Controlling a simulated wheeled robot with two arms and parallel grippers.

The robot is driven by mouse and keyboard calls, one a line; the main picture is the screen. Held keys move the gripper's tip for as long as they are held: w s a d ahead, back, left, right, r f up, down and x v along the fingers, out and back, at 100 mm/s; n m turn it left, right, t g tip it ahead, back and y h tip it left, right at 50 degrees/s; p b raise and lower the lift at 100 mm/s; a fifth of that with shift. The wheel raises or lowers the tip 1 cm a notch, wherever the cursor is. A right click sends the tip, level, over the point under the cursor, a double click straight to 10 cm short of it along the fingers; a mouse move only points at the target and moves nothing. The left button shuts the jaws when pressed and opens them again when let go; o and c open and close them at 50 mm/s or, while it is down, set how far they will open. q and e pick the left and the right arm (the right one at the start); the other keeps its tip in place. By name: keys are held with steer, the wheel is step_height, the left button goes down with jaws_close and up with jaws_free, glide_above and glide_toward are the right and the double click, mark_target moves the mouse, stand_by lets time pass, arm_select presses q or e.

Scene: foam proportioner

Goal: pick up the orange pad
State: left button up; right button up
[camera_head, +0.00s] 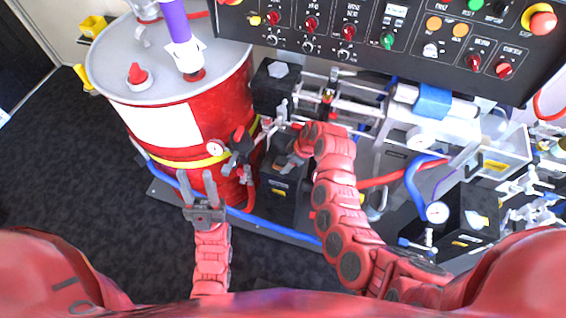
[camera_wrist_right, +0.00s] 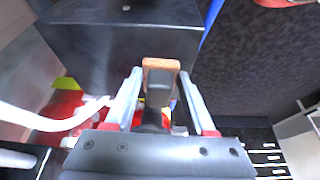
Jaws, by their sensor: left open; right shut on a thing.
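The orange pad (camera_wrist_right: 160,63) shows in the right wrist view as a small brownish-orange block with a dark underside. It sits between the two grey fingers of my right gripper (camera_wrist_right: 160,80), near their tips, and the gripper is shut on it. My left gripper (camera_head: 202,192) is open and empty, fingers pointing up in the picture, in front of the drum.
The red drum (camera_head: 165,128) with a grey lid stands at the left. The black box (camera_head: 275,187) is close to my right gripper. A control panel (camera_head: 400,30) spans the top. Pipes, blue hoses and gauges (camera_head: 437,212) crowd the right. Dark floor (camera_head: 90,200) is clear at the left.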

steer(key=shift+r, duration=0.1)
steer(key=shift+w+r+b, duration=0.1)
steer(key=shift+r+b, duration=0.25)
steer(key=shift+r, duration=0.05)
steer(key=shift+d+r, duration=0.15)
steer(key=shift+d, duration=0.05)
steer(key=s+d, duration=0.3)
steer(key=d, duration=0.5)
steer(key=s+d, duration=0.3)
steer(key=d, duration=0.5)
steer(key=shift+s+d, duration=0.25)
steer(key=shift+r, duration=0.1)
